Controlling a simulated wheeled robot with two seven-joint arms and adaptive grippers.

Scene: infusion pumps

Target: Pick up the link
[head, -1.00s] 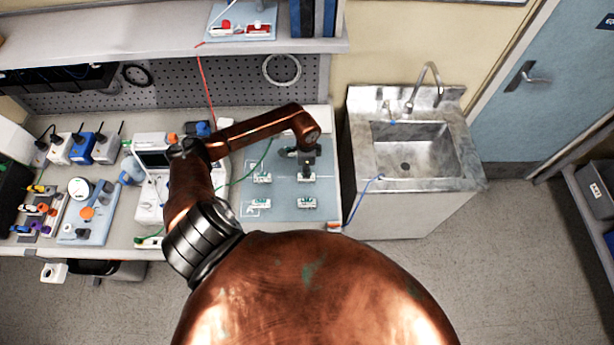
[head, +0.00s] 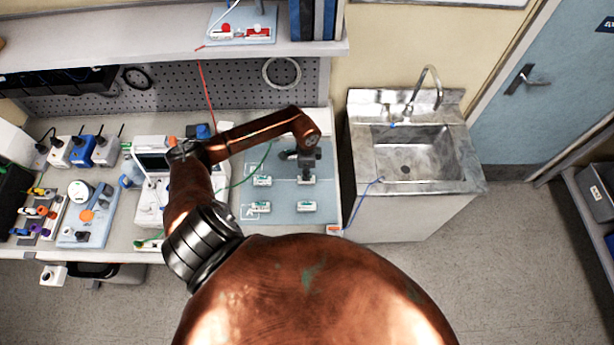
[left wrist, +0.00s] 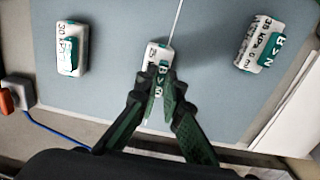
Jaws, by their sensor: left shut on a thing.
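My left gripper (head: 307,174) is over the upper right part of the blue-grey mat (head: 283,194) on the bench. In the left wrist view its dark green fingers (left wrist: 160,72) are shut on the link (left wrist: 157,52), a small white block with a green label and black print. In the head view the link (head: 306,181) shows just below the gripper, partly hidden. I cannot tell whether it touches the mat. Similar white and green blocks lie on the mat, one to the left (left wrist: 72,47) and one to the right (left wrist: 261,45). My right gripper is not in view.
A sink (head: 415,155) stands right of the bench. A blue cable (head: 361,199) hangs by the bench's right edge. A white device with a screen (head: 152,160) and several coloured items on a blue board (head: 88,212) stand to the left. A shelf (head: 170,36) runs above.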

